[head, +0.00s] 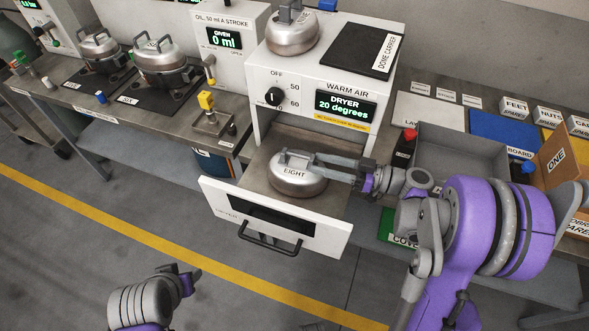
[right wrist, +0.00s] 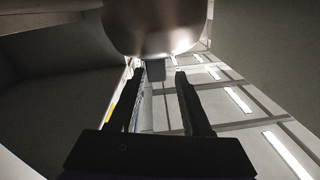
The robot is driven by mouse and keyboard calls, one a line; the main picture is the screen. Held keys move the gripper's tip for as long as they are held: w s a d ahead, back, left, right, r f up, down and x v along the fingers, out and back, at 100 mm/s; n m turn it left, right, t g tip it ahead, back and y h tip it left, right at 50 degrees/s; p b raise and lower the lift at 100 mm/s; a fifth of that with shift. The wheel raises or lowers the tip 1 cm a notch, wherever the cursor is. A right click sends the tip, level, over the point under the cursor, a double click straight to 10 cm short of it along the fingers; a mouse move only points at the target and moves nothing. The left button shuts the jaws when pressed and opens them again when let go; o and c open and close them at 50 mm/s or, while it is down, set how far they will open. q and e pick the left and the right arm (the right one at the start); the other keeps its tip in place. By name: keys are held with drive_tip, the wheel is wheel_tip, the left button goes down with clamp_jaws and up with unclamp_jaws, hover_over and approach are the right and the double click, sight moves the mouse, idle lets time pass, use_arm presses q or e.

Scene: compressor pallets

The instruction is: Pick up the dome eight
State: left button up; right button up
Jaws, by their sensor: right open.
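The dome eight (head: 297,183), a rounded metal dome labelled EIGHT with a bar handle on top, sits in the pulled-out drawer (head: 330,212) of the dryer. My right gripper (head: 318,163) reaches in from the right at handle height, its fingers apart. In the right wrist view the dome (right wrist: 152,25) appears upside down at the top. The end of its handle (right wrist: 156,70) shows between and just beyond the open fingertips (right wrist: 163,78); I cannot tell whether they touch it. My left gripper (head: 187,277) is low at the left, away from the dome, its jaw opening unclear.
The floor in front is clear.

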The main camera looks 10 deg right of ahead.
sight(298, 155)
drive_tip(key=shift+x, duration=0.95)
drive_tip(key=x, duration=0.3)
drive_tip(key=p+x, duration=0.1)
drive_tip(key=shift+w+r, duration=0.3)
drive_tip(key=shift+r, duration=0.1)
drive_tip(key=shift+w+a, duration=0.3)
drive_tip(key=shift+a, duration=0.1)
drive_tip(key=shift+s, duration=0.1)
clamp_jaws()
